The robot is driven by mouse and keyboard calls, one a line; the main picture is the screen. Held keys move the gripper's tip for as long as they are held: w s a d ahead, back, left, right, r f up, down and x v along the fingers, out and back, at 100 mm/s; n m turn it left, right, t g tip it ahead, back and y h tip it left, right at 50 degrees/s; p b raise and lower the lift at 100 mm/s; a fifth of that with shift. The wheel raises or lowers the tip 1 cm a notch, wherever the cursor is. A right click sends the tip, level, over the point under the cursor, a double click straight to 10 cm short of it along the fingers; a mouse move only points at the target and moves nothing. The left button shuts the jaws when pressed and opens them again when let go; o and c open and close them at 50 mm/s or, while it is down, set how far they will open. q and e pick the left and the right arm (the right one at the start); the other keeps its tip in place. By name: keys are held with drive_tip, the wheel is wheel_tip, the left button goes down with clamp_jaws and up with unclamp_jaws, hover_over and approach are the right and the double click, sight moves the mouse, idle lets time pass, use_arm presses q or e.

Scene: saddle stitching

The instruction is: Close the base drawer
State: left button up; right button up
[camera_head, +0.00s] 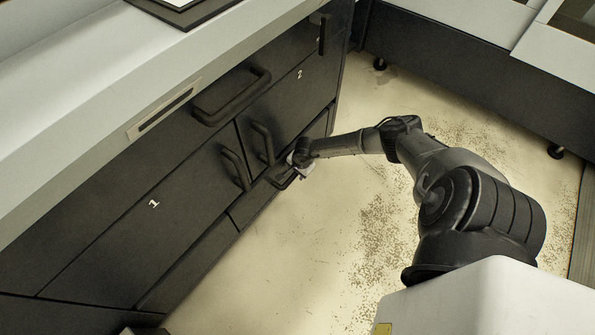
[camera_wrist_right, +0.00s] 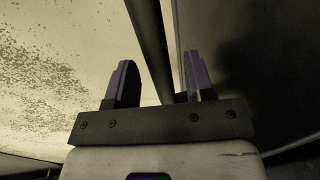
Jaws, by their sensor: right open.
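The base drawer (camera_head: 253,203) is the low dark front at the foot of the dark cabinet in the head view. It sits at or very near flush; any small gap is too hard to tell. Its handle (camera_head: 281,181) is partly hidden by my right gripper (camera_head: 297,166). In the right wrist view my right gripper (camera_wrist_right: 160,78) has its two purple fingers apart. A dark bar (camera_wrist_right: 150,45), apparently the handle, runs between them, nearer the right finger. I cannot tell whether they touch. My left gripper is not in view.
Cabinet doors with handles, marked 1 (camera_head: 153,204) and 2 (camera_head: 299,74), stand above the drawer, under a light worktop (camera_head: 85,95). Another dark unit (camera_head: 455,75) stands at the back right. The speckled floor (camera_head: 330,235) beside the cabinet is free.

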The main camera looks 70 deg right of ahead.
drive_tip(key=shift+c, duration=0.4)
clamp_jaws()
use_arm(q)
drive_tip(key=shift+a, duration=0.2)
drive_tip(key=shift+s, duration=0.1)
